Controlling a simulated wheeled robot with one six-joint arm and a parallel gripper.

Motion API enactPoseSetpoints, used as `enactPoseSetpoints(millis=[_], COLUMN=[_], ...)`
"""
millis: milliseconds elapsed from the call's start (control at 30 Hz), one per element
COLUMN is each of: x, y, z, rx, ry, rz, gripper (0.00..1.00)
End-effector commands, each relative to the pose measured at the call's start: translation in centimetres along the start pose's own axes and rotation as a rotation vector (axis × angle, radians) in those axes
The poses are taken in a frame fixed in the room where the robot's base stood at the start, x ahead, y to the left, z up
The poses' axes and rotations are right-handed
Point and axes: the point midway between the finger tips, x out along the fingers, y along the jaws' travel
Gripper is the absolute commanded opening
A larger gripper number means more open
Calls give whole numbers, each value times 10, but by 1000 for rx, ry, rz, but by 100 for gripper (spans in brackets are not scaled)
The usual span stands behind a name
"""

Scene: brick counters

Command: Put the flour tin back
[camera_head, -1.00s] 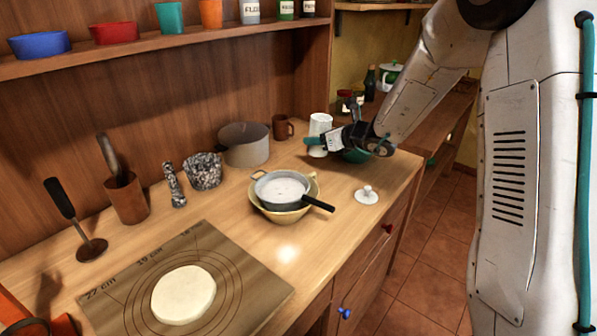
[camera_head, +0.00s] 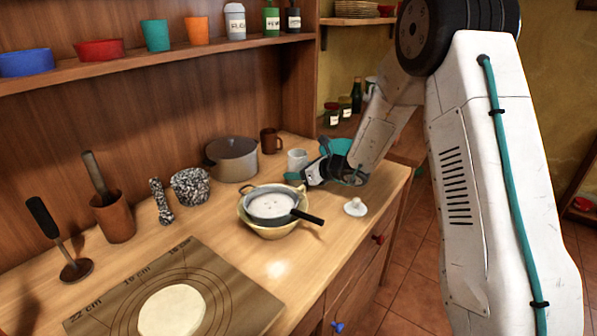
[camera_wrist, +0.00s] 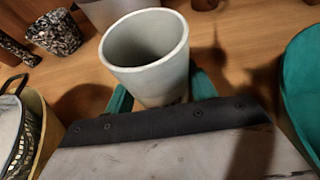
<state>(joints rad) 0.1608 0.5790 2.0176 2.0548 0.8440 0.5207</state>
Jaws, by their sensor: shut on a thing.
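A pale, open-topped tin (camera_wrist: 145,55) stands between my gripper's teal fingers (camera_wrist: 160,95) in the wrist view. My gripper is shut on it. Dark marks show low on the tin's side, too hidden to read. In the head view the tin (camera_head: 297,158) is at the counter's right part, beside my gripper (camera_head: 312,173); I cannot tell whether it touches the counter. A white, grey-lidded tin with a label (camera_head: 235,22) stands on the upper shelf; its lettering is unclear. A small white knobbed lid (camera_head: 355,208) lies on the counter near the front edge.
A sieve (camera_head: 272,206) rests in a yellow bowl (camera_head: 268,230) left of my gripper. A grey pot (camera_head: 232,160) and a brown mug (camera_head: 270,140) stand behind. A teal bowl (camera_wrist: 305,90) is close at right in the wrist view. The shelf (camera_head: 130,66) holds several bowls, cups and bottles.

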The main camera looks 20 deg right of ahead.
Motion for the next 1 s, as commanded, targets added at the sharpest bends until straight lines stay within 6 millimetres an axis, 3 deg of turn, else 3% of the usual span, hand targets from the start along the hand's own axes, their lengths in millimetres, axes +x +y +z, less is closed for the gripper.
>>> enactPoseSetpoints(millis=[267,300,367,733,1000], x=[1,1,1,-4,-54], y=[0,0,0,0,-1], z=[-1,-2,-2,2,2], rx=[0,0,0,-1,1], ry=[-2,-1,-1,-1,-1], rz=[0,0,0,-1,-4], gripper=[23,64,78,78,78])
